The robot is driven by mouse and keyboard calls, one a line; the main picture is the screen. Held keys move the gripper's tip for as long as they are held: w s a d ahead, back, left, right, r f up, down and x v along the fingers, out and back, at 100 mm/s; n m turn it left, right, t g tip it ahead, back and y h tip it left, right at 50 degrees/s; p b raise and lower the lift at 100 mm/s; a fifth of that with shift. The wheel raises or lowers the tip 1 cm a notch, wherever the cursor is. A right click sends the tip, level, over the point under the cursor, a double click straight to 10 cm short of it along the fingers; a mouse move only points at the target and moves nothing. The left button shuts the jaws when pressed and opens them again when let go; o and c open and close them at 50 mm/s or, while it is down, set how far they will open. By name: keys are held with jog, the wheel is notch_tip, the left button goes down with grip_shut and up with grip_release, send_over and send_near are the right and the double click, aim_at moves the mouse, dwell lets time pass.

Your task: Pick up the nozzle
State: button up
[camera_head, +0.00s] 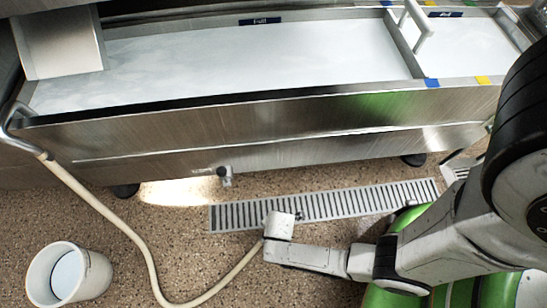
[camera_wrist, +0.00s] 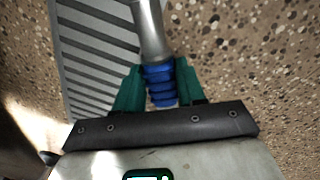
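In the wrist view, the nozzle (camera_wrist: 152,35) is a grey metal tube with a blue ribbed collar, running up from my gripper (camera_wrist: 160,88). The green fingers press on both sides of the blue collar, with no clear gap. In the head view, my gripper (camera_head: 278,226) is low over the floor drain's left part; its fingers and the nozzle are mostly hidden there. A cream hose (camera_head: 130,232) runs from a chrome fitting (camera_head: 17,118) at the far left, along the floor and up to my gripper. I cannot tell whether the nozzle touches the floor.
A long steel tank (camera_head: 300,115) with white contents crosses the back. A slotted drain grate (camera_head: 345,202) lies in the speckled floor before it. A white bucket (camera_head: 95,275) stands at the lower left. A small tap (camera_head: 224,175) sticks out under the tank.

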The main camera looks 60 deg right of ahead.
grip_shut()
dwell(0.3)
